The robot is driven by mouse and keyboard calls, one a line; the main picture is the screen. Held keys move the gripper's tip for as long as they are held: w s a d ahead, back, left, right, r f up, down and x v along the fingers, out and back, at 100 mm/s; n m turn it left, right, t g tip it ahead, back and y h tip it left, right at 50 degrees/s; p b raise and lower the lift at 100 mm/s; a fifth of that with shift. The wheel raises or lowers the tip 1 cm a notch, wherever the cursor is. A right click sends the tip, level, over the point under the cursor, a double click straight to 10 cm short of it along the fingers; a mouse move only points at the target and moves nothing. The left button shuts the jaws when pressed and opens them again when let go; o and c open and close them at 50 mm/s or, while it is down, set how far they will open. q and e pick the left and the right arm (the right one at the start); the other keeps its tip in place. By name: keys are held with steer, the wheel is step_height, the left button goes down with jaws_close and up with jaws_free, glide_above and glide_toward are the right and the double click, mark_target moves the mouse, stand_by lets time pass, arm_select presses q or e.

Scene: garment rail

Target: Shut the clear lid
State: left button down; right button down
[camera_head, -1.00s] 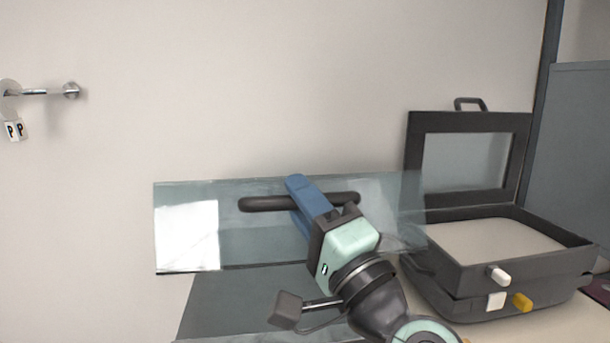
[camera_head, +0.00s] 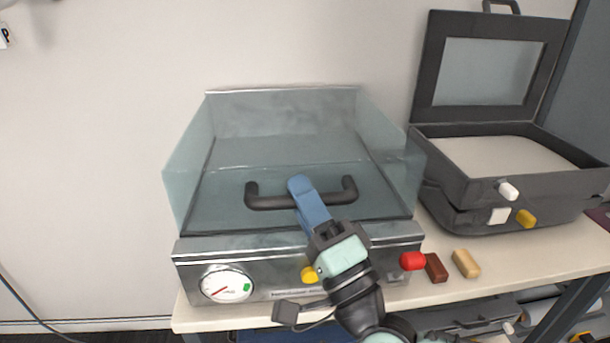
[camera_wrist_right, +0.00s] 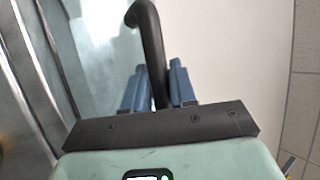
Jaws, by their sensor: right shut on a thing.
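The clear lid (camera_head: 250,215) is a see-through panel on a steel appliance (camera_head: 205,250). It slopes down toward the front, with its front edge close above the steel front panel; I cannot tell whether it touches. Its dark bar handle (camera_head: 265,201) runs across the front part. My right gripper (camera_head: 299,184) is shut on the handle near its middle. In the right wrist view the blue fingers of my right gripper (camera_wrist_right: 158,80) sit on both sides of the dark handle (camera_wrist_right: 149,35). My left gripper is not in view.
The appliance has a dial (camera_head: 226,286), a yellow knob (camera_head: 310,275) and a red knob (camera_head: 412,261). A dark open case (camera_head: 460,200) stands to the right. A brown block (camera_head: 436,268) and a tan block (camera_head: 466,263) lie on the table (camera_head: 540,250).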

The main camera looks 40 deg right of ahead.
steer(key=shift+w+f, duration=0.15)
steer(key=shift+f, duration=0.5)
steer(key=c, duration=1.1)
jaws_free()
steer(key=shift+o, duration=0.4)
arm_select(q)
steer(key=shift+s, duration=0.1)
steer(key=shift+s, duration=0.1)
arm_select(e)
steer(key=shift+f, duration=0.1)
